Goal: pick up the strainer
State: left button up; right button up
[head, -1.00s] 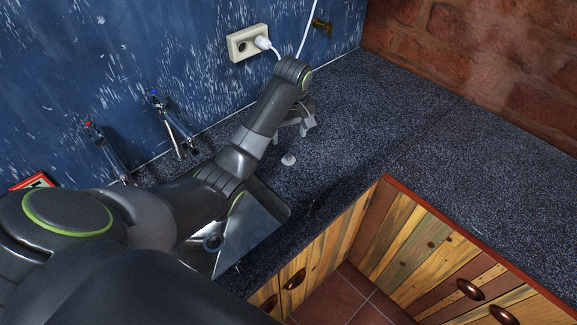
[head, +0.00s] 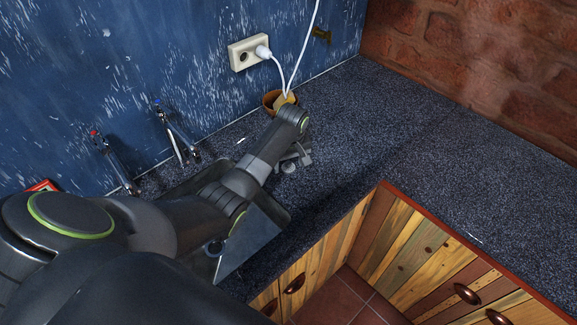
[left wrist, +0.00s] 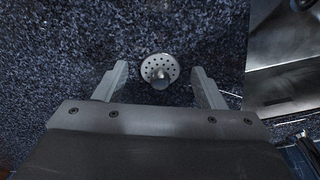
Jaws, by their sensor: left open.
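The strainer (left wrist: 159,66) is a small light metal disc with holes and a round grey knob. It lies on the dark speckled counter and shows between my two fingertips in the left wrist view. In the head view the strainer (head: 288,169) is partly hidden by my left gripper (head: 292,160), which is over it. The left gripper (left wrist: 158,72) is open, with one finger on each side of the strainer and a visible gap to both. My right gripper is not in view.
A metal sink (head: 250,243) lies beside the strainer, partly under my left arm. Two taps (head: 177,130) stand behind it. A brown pot (head: 271,99) with something yellow stands near the wall, below a socket (head: 249,53) with a plugged white cord. The counter (head: 460,150) at right is clear.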

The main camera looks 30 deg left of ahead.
pick_arm(q)
jog(key=c, duration=1)
